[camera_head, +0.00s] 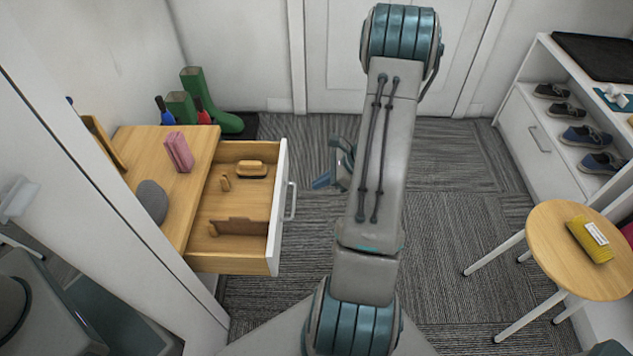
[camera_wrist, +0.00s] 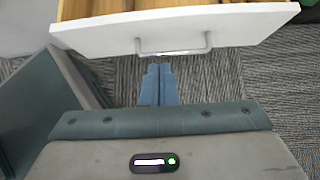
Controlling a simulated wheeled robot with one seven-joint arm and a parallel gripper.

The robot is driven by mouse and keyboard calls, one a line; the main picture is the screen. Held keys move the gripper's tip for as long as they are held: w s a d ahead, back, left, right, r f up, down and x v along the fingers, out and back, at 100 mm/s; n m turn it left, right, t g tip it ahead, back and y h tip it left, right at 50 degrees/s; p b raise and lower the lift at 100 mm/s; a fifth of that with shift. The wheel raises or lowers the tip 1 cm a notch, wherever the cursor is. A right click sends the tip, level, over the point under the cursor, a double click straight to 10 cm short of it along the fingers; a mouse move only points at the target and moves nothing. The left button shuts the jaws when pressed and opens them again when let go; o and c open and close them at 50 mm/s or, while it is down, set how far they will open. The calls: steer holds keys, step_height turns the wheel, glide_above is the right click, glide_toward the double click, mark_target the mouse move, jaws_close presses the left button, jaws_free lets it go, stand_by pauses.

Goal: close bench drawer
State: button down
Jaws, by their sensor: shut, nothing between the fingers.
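The bench drawer (camera_head: 275,215) is pulled out from the wooden bench (camera_head: 163,190) at the left. It has a white front with a grey bar handle (camera_head: 290,201). Inside lie a brush (camera_head: 252,169), a small wooden piece and a brown flat item. In the wrist view the white drawer front (camera_wrist: 180,32) spans the top, with its handle (camera_wrist: 173,47) near the middle. My gripper (camera_wrist: 159,68) is shut and empty, its blue fingertips just below the handle in that view. In the head view my gripper (camera_head: 322,181) is to the right of the drawer front, partly hidden by my arm.
A pink item (camera_head: 179,152) and a grey rounded item (camera_head: 152,202) sit on the bench top. A round stool (camera_head: 560,245) and a white shoe cabinet (camera_head: 545,140) stand at the right. Carpet between is clear.

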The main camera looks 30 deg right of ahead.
mark_target(280, 198)
steer(key=b+x, duration=0.1)
steer(key=x, duration=0.2)
steer(key=a+r+b+x, duration=0.1)
steer(key=x, duration=0.2)
steer(key=w+x, duration=0.1)
steer(key=x, duration=0.2)
steer(key=shift+w+a+r+b, duration=0.1)
steer(key=shift+a+b, duration=0.3)
steer(key=shift+a, duration=0.05)
steer(key=shift+w+a, duration=0.15)
steer(key=shift+a, duration=0.1)
